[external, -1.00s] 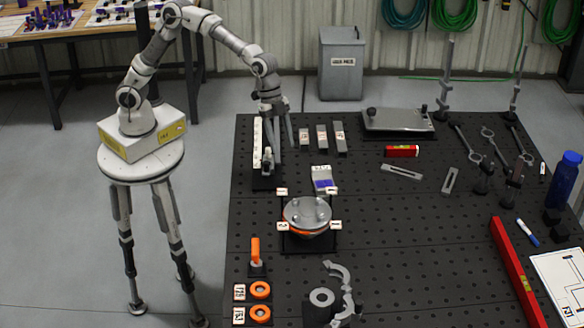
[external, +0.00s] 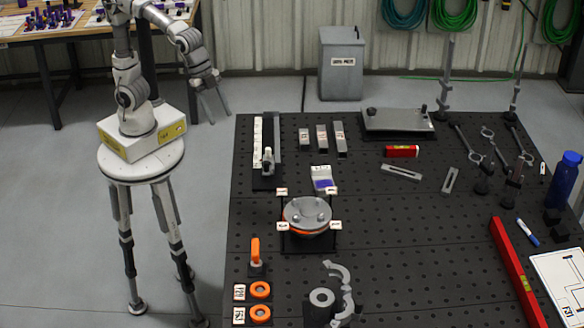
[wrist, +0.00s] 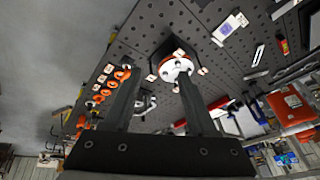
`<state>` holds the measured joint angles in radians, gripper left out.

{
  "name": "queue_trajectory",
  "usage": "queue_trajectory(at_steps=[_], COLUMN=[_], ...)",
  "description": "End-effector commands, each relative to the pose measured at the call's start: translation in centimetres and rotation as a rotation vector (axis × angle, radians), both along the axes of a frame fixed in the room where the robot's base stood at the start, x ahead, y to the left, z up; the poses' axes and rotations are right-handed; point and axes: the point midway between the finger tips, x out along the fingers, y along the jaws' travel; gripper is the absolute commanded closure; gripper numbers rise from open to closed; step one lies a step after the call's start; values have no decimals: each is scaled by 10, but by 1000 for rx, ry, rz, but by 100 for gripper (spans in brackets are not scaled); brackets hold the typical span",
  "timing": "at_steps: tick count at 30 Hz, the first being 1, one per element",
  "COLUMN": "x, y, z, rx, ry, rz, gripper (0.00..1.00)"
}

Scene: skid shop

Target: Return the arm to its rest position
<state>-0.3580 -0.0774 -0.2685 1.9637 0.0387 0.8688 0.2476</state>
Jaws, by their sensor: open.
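My arm (external: 130,60) stands on its round-topped stand left of the black perforated table and is folded in towards its base. My gripper (external: 212,103) hangs in the air to the left of the table's far left corner, clear of the table. In the wrist view my gripper (wrist: 155,95) shows two dark fingers spread apart with nothing between them held. The fingers are open and empty.
The black table (external: 380,270) carries a round flanged part (external: 307,214), orange rings (external: 260,290), a red level (external: 517,270) and a blue bottle (external: 563,180). A grey bin (external: 341,70) stands behind it. A wooden workbench (external: 75,28) is behind my arm. Floor between stand and table is clear.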

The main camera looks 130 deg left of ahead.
Motion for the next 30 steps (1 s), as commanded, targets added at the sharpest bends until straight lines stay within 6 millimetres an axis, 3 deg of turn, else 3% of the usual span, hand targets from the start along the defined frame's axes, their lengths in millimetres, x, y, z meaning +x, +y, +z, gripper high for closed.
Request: queue_trajectory(at_steps=[6, 15, 21, 30], x=[-75, -165, -192, -197], y=[-22, -38, -43, -43], z=[12, -3, -15, -18], rx=[-10, -99, -149, -159], ry=[-47, -104, -119, -120], rz=[55, 122, 140, 144], gripper=[43, 43, 43, 43])
